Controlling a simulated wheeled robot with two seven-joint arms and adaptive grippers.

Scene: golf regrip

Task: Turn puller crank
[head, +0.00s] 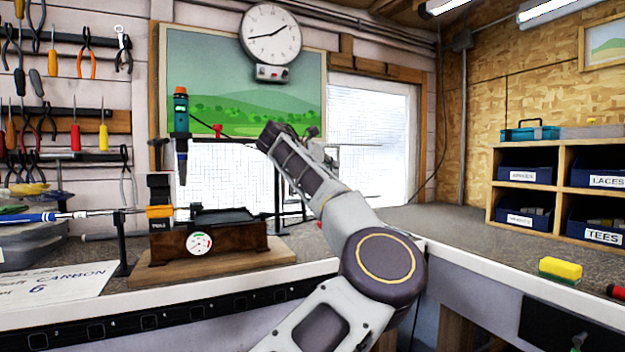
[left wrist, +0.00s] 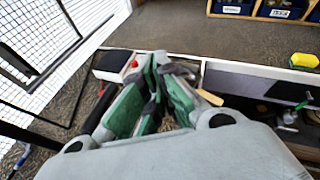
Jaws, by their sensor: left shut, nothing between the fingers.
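The puller (head: 210,240) is a dark box with a round dial and a black top on a wooden base, on the bench left of my left arm. A yellow clamp (head: 160,212) is at its left end, with a club shaft and blue grip (head: 35,217) running left. I cannot clearly pick out the crank; my arm stands in front of the area right of the puller. My left gripper (head: 311,133) is raised right of the puller, partly hidden by my arm. In the left wrist view its green-padded fingers (left wrist: 163,72) are together and empty. My right gripper is not in view.
A teal and orange tool (head: 181,120) stands upright behind the puller. A yellow sponge (head: 560,268) lies on the right bench, before a wooden shelf of labelled bins (head: 556,148).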

